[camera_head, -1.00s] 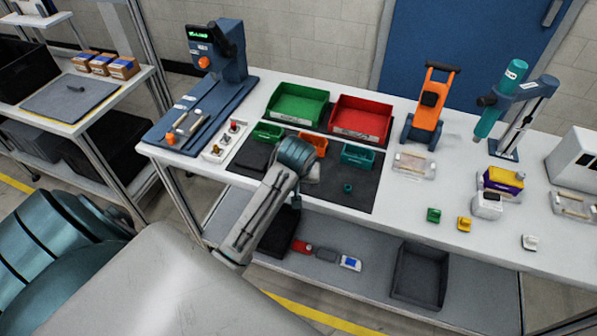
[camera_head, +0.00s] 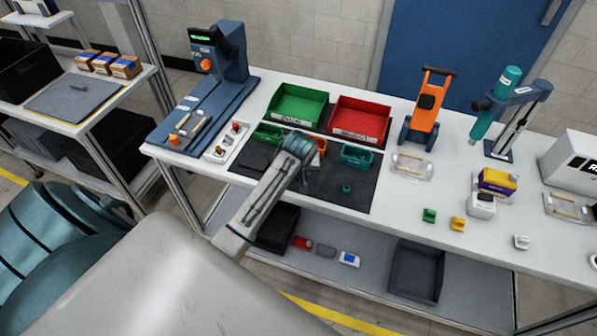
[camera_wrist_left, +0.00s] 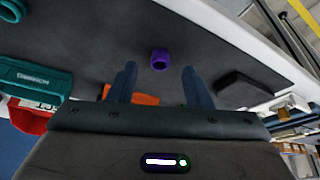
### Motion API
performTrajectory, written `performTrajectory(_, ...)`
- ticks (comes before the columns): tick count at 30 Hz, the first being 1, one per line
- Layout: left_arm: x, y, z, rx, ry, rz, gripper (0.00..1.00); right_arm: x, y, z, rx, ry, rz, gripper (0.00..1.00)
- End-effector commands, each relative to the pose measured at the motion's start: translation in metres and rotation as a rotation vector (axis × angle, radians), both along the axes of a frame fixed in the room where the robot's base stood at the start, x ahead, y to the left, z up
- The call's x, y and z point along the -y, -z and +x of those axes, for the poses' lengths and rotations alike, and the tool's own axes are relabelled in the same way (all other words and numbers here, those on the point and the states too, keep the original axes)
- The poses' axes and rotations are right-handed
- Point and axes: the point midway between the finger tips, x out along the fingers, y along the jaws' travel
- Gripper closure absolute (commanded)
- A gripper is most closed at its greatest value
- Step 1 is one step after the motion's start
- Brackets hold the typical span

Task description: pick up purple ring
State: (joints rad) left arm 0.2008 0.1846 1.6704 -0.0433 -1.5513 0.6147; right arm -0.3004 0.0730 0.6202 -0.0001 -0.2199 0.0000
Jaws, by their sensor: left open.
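The purple ring (camera_wrist_left: 160,61) lies on the dark mat (camera_wrist_left: 95,40) in the left wrist view. My left gripper (camera_wrist_left: 158,80) is open and empty, its two dark blue fingers spread wide. The ring appears between and just beyond the fingertips, apart from both. In the head view my left wrist (camera_head: 297,146) is over the mat, and the purple ring is not visible there, seemingly hidden by the arm. My right gripper is not in view.
An orange bin (camera_wrist_left: 130,99) and a teal bin (camera_wrist_left: 38,77) are close to the gripper. A dark block (camera_wrist_left: 243,90) lies on the mat at right. A teal ring (camera_head: 347,188) sits on the mat. Green (camera_head: 298,104) and red (camera_head: 360,121) bins stand behind.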

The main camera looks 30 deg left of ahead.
Motion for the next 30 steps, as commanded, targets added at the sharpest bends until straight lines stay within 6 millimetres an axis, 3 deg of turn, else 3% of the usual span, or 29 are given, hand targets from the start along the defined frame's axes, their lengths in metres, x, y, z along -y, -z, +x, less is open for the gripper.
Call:
performTrajectory(6, -0.005, 0.018, 0.006, -0.001, 0.0, 0.0, 0.55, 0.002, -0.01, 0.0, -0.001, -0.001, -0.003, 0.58)
performTrajectory(13, -0.005, 0.02, 0.007, 0.001, 0.0, 0.001, 0.55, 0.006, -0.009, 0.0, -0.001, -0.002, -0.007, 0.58)
performTrajectory(14, -0.005, 0.02, 0.007, 0.001, 0.0, 0.001, 0.57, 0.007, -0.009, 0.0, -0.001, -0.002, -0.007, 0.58)
performTrajectory(21, -0.005, 0.02, 0.007, 0.001, 0.0, 0.001, 1.0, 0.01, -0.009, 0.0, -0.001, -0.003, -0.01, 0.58)
performTrajectory(30, -0.005, 0.02, 0.007, 0.001, 0.0, 0.001, 1.0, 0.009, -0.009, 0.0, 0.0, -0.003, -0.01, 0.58)
